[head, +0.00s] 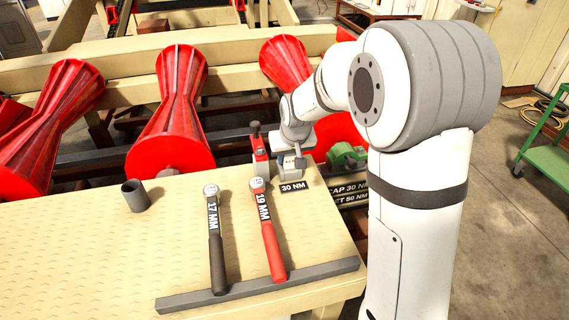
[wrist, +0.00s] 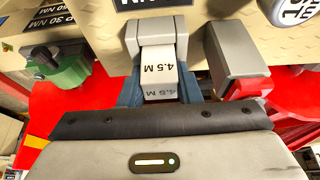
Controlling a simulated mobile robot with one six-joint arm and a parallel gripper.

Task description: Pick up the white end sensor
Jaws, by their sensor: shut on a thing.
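The white end sensor (wrist: 160,72) is a pale block marked "4.5 M" in the wrist view. It sits between the blue-grey fingers of my gripper (wrist: 158,92), which is shut on it. In the head view my gripper (head: 292,152) is at the back right edge of the beige table, just behind the "30 NM" label. The sensor (head: 292,165) shows there only as a small pale patch, partly hidden by my gripper. I cannot tell whether it touches the tabletop.
A red and grey device (head: 260,152) stands close left of my gripper. A green part (head: 345,155) is to the right. A black 17 MM wrench (head: 215,240), a red 19 MM wrench (head: 268,235) and a dark cup (head: 135,196) are on the table (head: 90,250). Red rollers (head: 172,115) lie behind.

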